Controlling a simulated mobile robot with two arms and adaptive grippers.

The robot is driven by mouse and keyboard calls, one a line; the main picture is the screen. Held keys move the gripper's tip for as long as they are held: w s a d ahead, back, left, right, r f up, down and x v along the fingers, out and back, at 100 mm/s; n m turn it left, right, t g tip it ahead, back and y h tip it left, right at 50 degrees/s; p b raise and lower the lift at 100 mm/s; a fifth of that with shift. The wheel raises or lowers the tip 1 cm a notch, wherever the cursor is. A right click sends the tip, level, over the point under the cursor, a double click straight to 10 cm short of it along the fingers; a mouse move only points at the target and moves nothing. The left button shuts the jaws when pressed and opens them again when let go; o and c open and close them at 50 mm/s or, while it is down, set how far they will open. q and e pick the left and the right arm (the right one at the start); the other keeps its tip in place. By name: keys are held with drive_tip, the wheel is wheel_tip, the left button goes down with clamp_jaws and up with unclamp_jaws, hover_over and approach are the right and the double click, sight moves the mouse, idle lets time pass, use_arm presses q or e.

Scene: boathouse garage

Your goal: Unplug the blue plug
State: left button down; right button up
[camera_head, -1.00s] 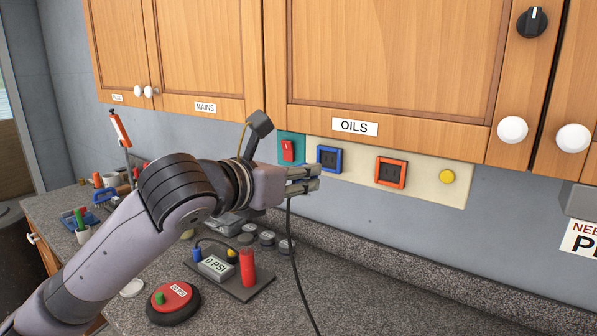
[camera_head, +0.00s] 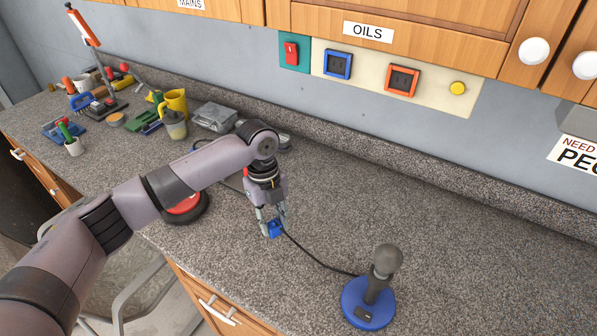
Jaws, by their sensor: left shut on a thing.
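The blue plug (camera_head: 276,229) is held between the fingertips of my left gripper (camera_head: 271,224), low over the counter near its front edge. I cannot tell whether the plug touches the counter. A black cable runs from the plug to the blue round base of a grey device (camera_head: 368,299) on the counter. The blue-framed socket (camera_head: 337,64) on the wall panel is empty. My right gripper is not in view.
The granite counter (camera_head: 440,240) is clear to the right of the device. An orange-framed socket (camera_head: 402,80), a red switch (camera_head: 291,53) and a yellow button (camera_head: 457,88) are on the wall. A yellow jug (camera_head: 176,103) and tools stand at the left.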

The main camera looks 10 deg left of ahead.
sight(272, 237)
use_arm(q)
drive_tip(key=shift+s+a+f+n+h, duration=0.3)
drive_tip(key=shift+s+a+n, duration=0.1)
drive_tip(key=shift+s, duration=0.2)
drive_tip(key=shift+d, duration=0.35)
drive_tip(key=shift+w, duration=0.1)
drive_tip(key=shift+a+r+p, duration=0.1)
drive_tip(key=shift+p, duration=0.3)
wheel_tip(272, 237, down, 2)
drive_tip(key=shift+b, duration=0.45)
wheel_tip(272, 237, down, 3)
drive_tip(key=shift+r+b, duration=0.2)
drive_tip(key=shift+b, duration=0.45)
drive_tip(key=shift+f, duration=0.25)
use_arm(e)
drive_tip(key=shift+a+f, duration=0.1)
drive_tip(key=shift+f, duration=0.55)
